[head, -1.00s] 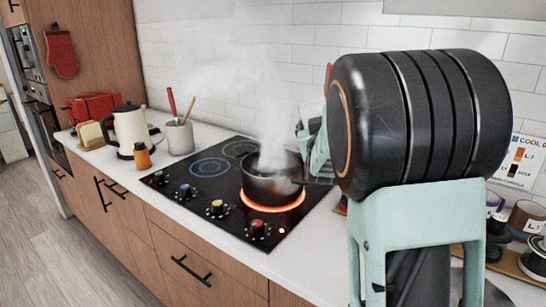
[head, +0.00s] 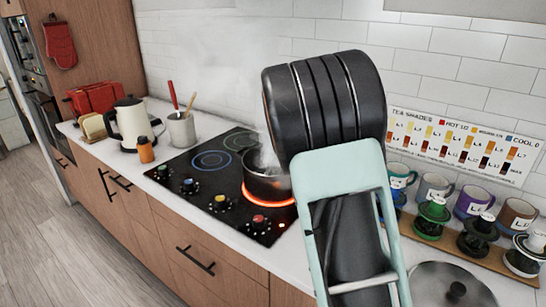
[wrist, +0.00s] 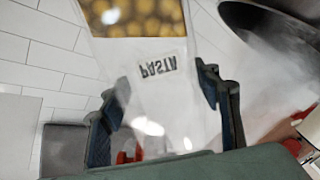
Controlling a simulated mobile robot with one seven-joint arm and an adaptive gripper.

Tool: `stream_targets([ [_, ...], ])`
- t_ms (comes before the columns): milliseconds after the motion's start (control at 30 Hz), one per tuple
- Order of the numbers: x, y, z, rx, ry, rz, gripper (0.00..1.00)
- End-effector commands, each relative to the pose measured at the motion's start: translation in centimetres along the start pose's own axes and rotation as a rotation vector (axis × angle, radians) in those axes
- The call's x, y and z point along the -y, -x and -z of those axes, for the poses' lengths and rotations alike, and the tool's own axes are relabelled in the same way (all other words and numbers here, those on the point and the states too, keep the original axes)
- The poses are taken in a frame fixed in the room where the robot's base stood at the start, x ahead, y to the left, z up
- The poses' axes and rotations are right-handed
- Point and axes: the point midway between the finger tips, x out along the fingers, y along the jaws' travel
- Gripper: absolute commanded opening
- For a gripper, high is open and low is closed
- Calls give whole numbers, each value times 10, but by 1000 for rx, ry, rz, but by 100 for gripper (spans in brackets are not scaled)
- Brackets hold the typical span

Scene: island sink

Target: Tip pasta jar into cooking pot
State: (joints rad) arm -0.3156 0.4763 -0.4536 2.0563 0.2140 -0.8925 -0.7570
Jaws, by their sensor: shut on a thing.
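A black cooking pot (head: 262,187) stands on a glowing red burner of the hob, with steam rising from it. My arm hides its right side in the head view. The clear pasta jar (wrist: 150,80) shows in the wrist view with an upside-down PASTA label and yellow pasta (wrist: 145,20) at its end near the picture's top. My gripper (wrist: 163,105) is shut on the jar, a finger on each side. In the head view my arm hides the gripper and jar. A dark rounded shape at the wrist view's upper right, with steam beside it, looks like the pot (wrist: 265,25).
The hob (head: 205,185) has several knobs along its front. A utensil crock (head: 181,130), kettle (head: 133,122), orange bottle (head: 146,150) and red toaster (head: 95,94) stand left. Several mugs (head: 473,203) stand right on a wooden board, near a round lid (head: 450,285). A tiled wall is behind.

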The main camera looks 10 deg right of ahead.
Motion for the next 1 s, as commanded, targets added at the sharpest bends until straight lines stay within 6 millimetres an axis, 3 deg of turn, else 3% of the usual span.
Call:
stream_targets([
  [533, 20, -1, -19, -2, 276, -4, 13],
  [833, 9, -1, -7, -2, 425, -5, 13],
  [1000, 21, 0, -2, -3, 511, -5, 13],
])
